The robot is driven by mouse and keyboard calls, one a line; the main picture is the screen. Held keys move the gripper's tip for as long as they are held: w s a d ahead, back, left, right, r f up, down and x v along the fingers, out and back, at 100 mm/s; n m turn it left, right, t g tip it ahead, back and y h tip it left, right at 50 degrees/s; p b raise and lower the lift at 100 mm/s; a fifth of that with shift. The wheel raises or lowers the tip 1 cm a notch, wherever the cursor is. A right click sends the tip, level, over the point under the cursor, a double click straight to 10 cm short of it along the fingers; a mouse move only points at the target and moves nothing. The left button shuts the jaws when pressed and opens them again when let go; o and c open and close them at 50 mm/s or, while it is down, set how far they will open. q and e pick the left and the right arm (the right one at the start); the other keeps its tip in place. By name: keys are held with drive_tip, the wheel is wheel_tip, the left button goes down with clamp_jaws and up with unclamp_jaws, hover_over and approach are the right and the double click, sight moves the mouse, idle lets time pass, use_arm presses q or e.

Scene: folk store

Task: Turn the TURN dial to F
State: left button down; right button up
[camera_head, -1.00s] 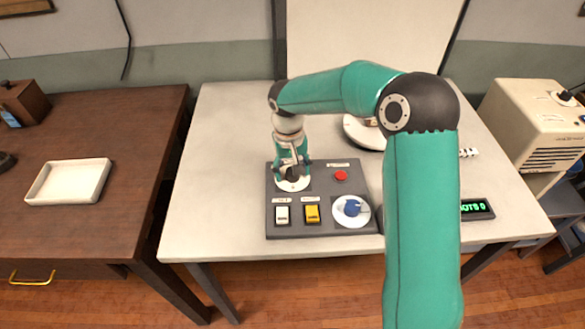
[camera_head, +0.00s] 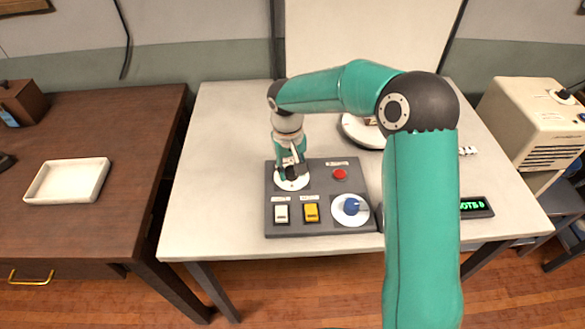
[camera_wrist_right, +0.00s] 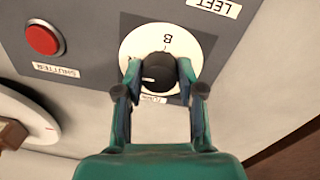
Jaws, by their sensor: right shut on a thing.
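A black knob (camera_wrist_right: 158,71) stands on a white round dial (camera_wrist_right: 131,50). A letter B shows on the dial face. A small label (camera_wrist_right: 151,98) lies beside the knob, too small to read surely. My right gripper (camera_wrist_right: 159,75) is shut on this knob, one finger on each side. In the head view the right gripper (camera_head: 291,170) is over the white dial (camera_head: 292,185) at the upper left of the grey panel (camera_head: 323,188), and the fingers hide much of the knob. I cannot see the F. My left gripper is not in view.
The panel also holds a red button (camera_head: 340,174), a white switch (camera_head: 281,213), a yellow switch (camera_head: 311,212) and a blue knob (camera_head: 351,206). A green-lit display (camera_head: 474,207) stands to the right. The table's left part is clear.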

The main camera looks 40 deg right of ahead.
drive_tip(key=n, duration=0.4)
drive_tip(key=shift+n, duration=0.3)
drive_tip(key=n, duration=0.4)
drive_tip(key=shift+n+t, duration=0.3)
drive_tip(key=n, duration=0.4)
drive_tip(key=shift+r, duration=0.1)
drive_tip(key=shift+n+p, duration=0.5)
drive_tip(key=shift+n, duration=1.5)
drive_tip(key=o, duration=1.1)
drive_tip(key=shift+s, duration=0.1)
drive_tip(key=shift+o, duration=0.2)
